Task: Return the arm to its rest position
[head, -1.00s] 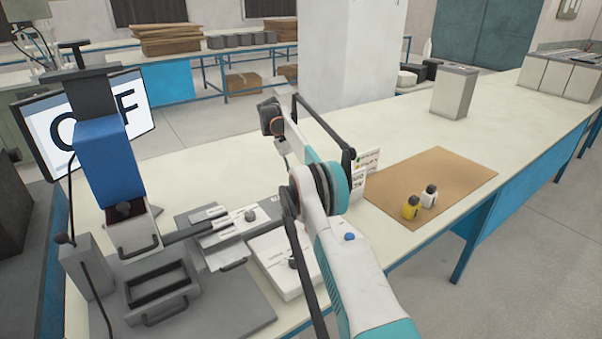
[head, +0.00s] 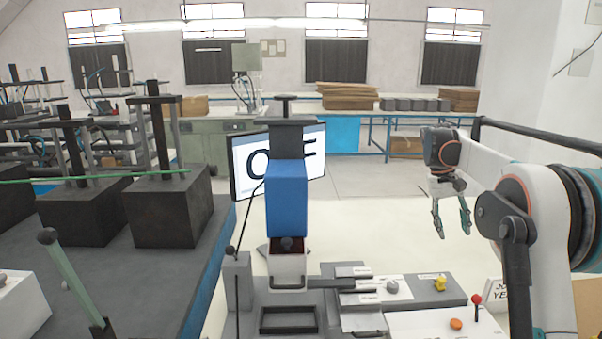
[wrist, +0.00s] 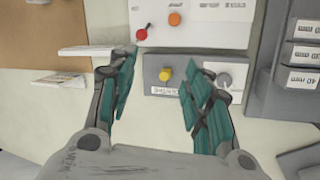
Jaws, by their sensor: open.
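My gripper (head: 452,220) hangs at the right in the head view, pointing down in the air over the pale bench. Its two teal-padded fingers are spread apart with nothing between them. The wrist view also shows the open fingers (wrist: 157,95), with a grey control box bearing a yellow knob (wrist: 165,74) beyond them. My arm is bent, its white and teal links at the right edge of the head view.
A press with a blue head (head: 287,200) stands left of my gripper, before a monitor (head: 245,165). A white box has a red-knobbed lever (head: 476,299) and an orange button (head: 456,324). Dark machines (head: 165,205) stand at left.

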